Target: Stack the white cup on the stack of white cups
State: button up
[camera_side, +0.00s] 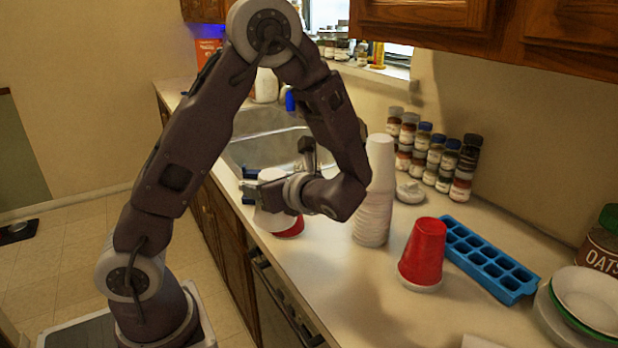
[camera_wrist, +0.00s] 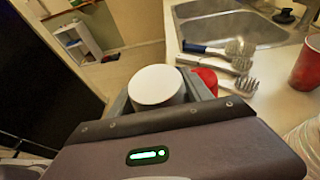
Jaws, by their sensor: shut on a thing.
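My gripper (camera_side: 262,188) is shut on a white cup (camera_wrist: 158,86), whose round white end faces up between the fingers in the wrist view. In the side view the held white cup (camera_side: 272,218) hangs low over the counter by its front edge; whether it touches the counter is unclear. The stack of white cups (camera_side: 373,218) stands upright to the right of my gripper, partly behind my arm. Its ribbed rims (camera_wrist: 304,138) show at the right edge of the wrist view.
A red cup (camera_side: 291,229) is close beside the held cup, partly hidden. Another red cup (camera_side: 424,252) stands right of the stack, near a blue ice tray (camera_side: 490,262). Several spice jars (camera_side: 436,152) line the wall. Brushes (camera_wrist: 228,62) lie near the sink (camera_wrist: 232,30).

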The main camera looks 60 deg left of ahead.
jog(key=s+d+f+n+g+h, duration=0.3)
jog(key=s+d+n+g+h, duration=0.4)
jog(key=n+g, duration=0.5)
jog(key=w+d+r+n+t+h, duration=0.1)
jog(key=w+d+n+t+h, duration=0.35)
jog(key=d+n+h, duration=0.85)
jog(key=w+r+n+t+h, duration=0.4)
jog(key=w+r+n+t, duration=0.15)
jog(key=w, duration=0.25)
jog(key=w+r+n+t+h, duration=0.4)
jog(key=w+r+n+t, duration=0.15)
jog(key=w, duration=0.25)
jog(key=w+a+r+n+t+y, duration=0.2)
jog(key=w+a+r+n+t, duration=0.3)
jog(key=w+r, duration=0.35)
jog(key=w+a+n+t+y, duration=0.3)
jog(key=a+n+t+y, duration=0.1)
jog(key=a+n, duration=0.1)
jog(key=shift+a+f, duration=0.2)
jog(key=shift+f, duration=3.5)
